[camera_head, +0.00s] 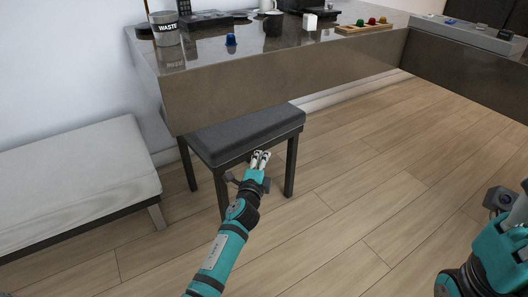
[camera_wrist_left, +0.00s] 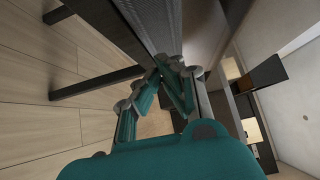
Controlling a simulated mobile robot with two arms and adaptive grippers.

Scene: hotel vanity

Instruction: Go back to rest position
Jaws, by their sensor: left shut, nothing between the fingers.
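My left gripper (camera_head: 261,156) is in front of the dark stool (camera_head: 245,133), below the level of the vanity top. Its fingers look closed together, with nothing between them. In the left wrist view the same gripper (camera_wrist_left: 168,70) points toward the dark stool edge (camera_wrist_left: 150,22); I cannot tell whether it touches it. My right arm (camera_head: 495,255) shows at the lower right of the head view, teal and black, but its fingertips are out of the picture.
The vanity counter (camera_head: 340,52) carries a waste cup (camera_head: 165,30), a blue capsule (camera_head: 231,40), a dark mug (camera_head: 273,24), a white cube (camera_head: 309,21) and a wooden tray (camera_head: 345,29) with capsules. A padded bench (camera_head: 75,175) stands left. The wooden floor (camera_head: 350,200) is clear.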

